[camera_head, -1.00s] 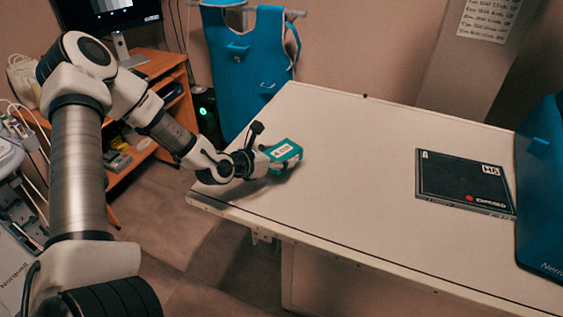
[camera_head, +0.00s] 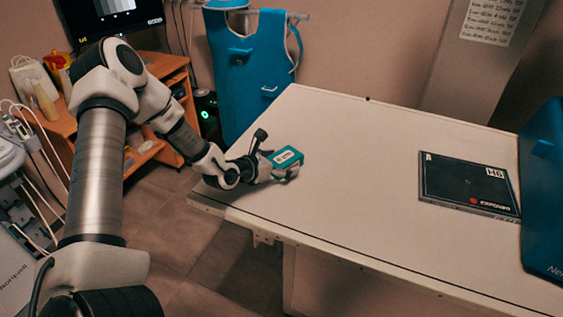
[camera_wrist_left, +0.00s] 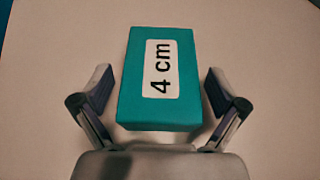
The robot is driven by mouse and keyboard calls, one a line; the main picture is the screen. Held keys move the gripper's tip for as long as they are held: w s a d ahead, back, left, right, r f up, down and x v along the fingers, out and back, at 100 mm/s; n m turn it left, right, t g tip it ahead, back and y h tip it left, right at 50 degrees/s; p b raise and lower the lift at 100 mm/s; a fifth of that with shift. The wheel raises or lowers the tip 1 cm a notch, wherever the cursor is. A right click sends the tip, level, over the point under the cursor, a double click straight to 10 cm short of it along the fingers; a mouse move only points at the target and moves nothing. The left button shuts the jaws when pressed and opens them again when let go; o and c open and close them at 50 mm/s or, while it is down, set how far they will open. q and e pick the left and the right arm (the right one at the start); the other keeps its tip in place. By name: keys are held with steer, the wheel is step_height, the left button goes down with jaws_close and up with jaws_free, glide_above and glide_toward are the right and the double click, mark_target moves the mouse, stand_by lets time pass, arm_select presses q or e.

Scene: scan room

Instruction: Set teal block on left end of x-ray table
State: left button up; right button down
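The teal block (camera_head: 287,157) with a white label lies on the left end of the white x-ray table (camera_head: 350,195). In the left wrist view the block (camera_wrist_left: 160,85) reads "4 cm" and appears to rest on the tabletop. My left gripper (camera_head: 275,160) is at the block, with one finger on each side. In the left wrist view its fingers (camera_wrist_left: 158,82) are spread, with a clear gap on both sides of the block. My right gripper is not in view.
A black flat panel (camera_head: 468,183) lies on the table's right part, beside a blue apron-like item (camera_head: 545,190). A blue apron (camera_head: 248,70) hangs behind the left end. A wooden desk with a monitor (camera_head: 115,15) stands at far left. The table's middle is clear.

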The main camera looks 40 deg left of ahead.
mark_target(280, 158)
arm_select(q)
steer(key=shift+s+r, duration=0.1)
steer(key=shift+r, duration=0.2)
steer(key=p+v, duration=0.2)
steer(key=v, duration=0.1)
steer(key=p+v, duration=0.2)
steer(key=v, duration=0.1)
steer(key=shift+r, duration=0.35)
steer(key=p+v, duration=0.4)
steer(key=p, duration=0.1)
steer(key=shift+s+r, duration=0.1)
steer(key=shift+s, duration=0.15)
steer(key=shift+s+a+p, duration=0.1)
steer(key=shift+s+p, duration=0.5)
steer(key=shift+p, duration=0.2)
steer(key=shift+f, duration=0.25)
